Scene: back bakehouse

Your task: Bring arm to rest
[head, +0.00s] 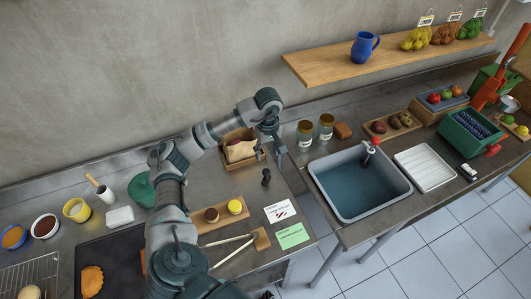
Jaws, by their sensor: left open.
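My left arm rises from the bottom of the head view and bends over the counter (284,185) toward the back wall. My left gripper (271,157) points down, with its fingers apart and nothing seen between them. It is at the right side of a wooden box (237,162) with a cloth-like bundle (240,150) in it. I cannot tell whether a finger touches the box. A small dark upright object (266,177) stands on the counter just in front of the gripper. My right gripper is not seen.
Two glass jars (326,127) stand right of the gripper, behind a water-filled sink (358,183). A board (222,219) with two small round pots lies near my arm, beside cards (279,212). Bowls (45,226) are at left. A wall shelf (350,70) hangs above.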

